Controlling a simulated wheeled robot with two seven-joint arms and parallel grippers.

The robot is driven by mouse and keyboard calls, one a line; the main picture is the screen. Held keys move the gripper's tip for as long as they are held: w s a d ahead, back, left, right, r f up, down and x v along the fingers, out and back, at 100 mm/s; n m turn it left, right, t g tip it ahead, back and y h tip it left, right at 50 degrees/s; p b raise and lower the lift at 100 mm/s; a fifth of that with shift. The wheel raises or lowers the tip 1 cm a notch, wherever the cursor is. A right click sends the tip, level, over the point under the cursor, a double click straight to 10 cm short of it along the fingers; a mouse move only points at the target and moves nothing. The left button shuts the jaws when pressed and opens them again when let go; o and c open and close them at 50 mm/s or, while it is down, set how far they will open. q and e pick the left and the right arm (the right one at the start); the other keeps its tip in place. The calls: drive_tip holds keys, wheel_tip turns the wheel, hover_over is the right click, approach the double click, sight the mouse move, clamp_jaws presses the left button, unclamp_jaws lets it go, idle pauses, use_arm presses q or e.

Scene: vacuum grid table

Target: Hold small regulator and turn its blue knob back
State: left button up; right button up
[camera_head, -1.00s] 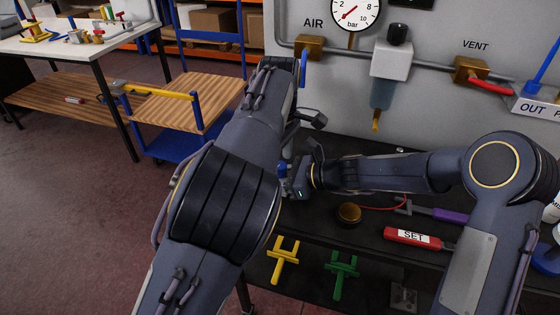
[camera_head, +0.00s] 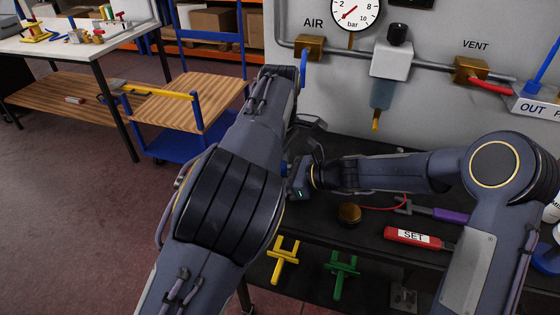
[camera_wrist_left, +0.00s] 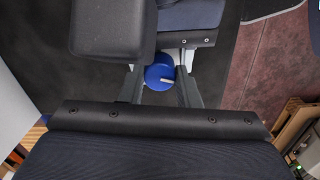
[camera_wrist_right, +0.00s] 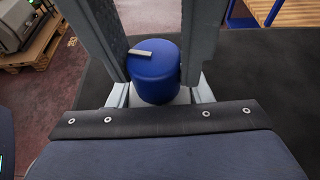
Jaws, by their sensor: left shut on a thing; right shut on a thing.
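The small regulator's blue knob (camera_wrist_right: 155,72) shows large in the right wrist view, with a pale pointer mark on top. The knob also shows in the left wrist view (camera_wrist_left: 159,74). My left gripper (camera_wrist_left: 160,80) is shut on the knob, its dark fingers on either side. My right gripper (camera_head: 292,180) comes from the right and is shut on the small regulator's pale body (camera_wrist_right: 184,97) below the knob. The body is mostly hidden by the knob and fingers. In the head view my left forearm hides most of the left gripper and regulator.
Yellow (camera_head: 285,258) and green (camera_head: 343,272) T-shaped pieces are at the front. The wall panel (camera_head: 345,100) with gauge and pipes stands behind.

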use_arm(q)
drive_tip(key=n, duration=0.3)
drive_tip(key=shift+n, duration=0.4)
drive_tip(key=o, duration=1)
drive_tip(key=shift+r, duration=0.15)
wheel_tip(320, 180, up, 12)
drive_tip(key=shift+s+f, duration=0.1)
use_arm(e)
drive_tip(key=o, duration=1.2)
drive_tip(key=shift+d, duration=0.1)
